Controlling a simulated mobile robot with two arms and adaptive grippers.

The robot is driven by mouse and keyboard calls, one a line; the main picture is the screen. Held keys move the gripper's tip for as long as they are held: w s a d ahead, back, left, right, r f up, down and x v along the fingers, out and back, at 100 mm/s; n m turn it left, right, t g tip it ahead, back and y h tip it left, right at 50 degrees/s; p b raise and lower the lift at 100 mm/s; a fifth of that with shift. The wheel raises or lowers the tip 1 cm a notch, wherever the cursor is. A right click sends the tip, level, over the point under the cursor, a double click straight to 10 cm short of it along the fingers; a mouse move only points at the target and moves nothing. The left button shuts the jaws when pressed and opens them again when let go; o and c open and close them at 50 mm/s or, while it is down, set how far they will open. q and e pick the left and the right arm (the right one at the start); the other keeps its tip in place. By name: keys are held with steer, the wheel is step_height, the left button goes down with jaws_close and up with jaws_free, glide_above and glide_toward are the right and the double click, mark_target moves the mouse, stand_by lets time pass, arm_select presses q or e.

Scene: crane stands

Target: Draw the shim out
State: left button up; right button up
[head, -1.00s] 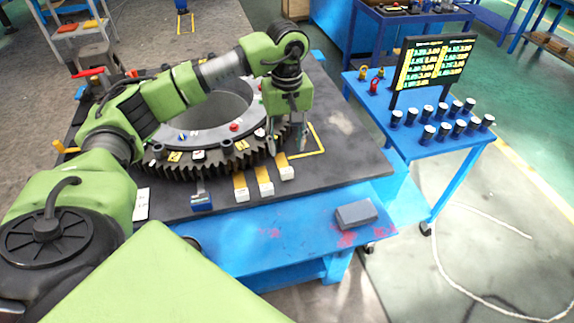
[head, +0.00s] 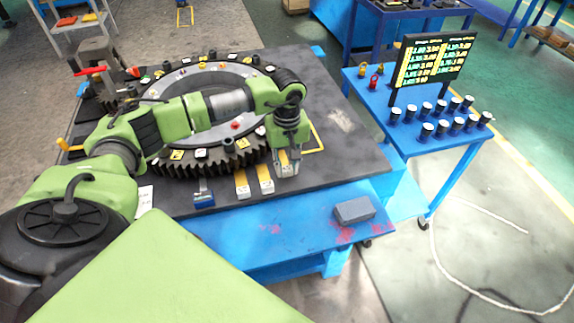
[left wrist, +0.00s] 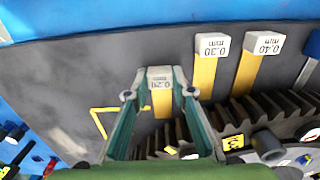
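Several yellow strip shims with white end tags lie at the near side of a dark toothed ring gear (head: 205,168). My left gripper (head: 286,173) is at the rightmost shim in the head view. In the left wrist view, that shim's tag (left wrist: 160,77) reads 0.20 mm and lies between the open fingers of the left gripper (left wrist: 159,94), with a gap on each side. Beside it are the 0.30 mm shim (left wrist: 205,68) and the 0.40 mm shim (left wrist: 250,68). The shims' far ends run to the gear teeth; whether they go under is unclear. My right gripper is not in view.
A blue-handled piece (head: 203,198) lies left of the shims. A dark grey block (head: 354,210) rests on the blue front ledge. A blue side table (head: 420,150) at right holds several dark cylinders and a display board (head: 432,62).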

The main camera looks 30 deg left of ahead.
mark_target(291, 187)
arm_select(q)
jaws_close()
steer(key=shift+s+d, duration=1.4)
steer(key=shift+d, duration=0.25)
steer(key=o, duration=0.8)
jaws_free()
steer(key=shift+s+d, duration=0.1)
steer(key=shift+r, duration=0.2)
step_height(291, 187, up, 12)
steer(key=shift+f, duration=0.15)
steer(key=shift+f, duration=0.1)
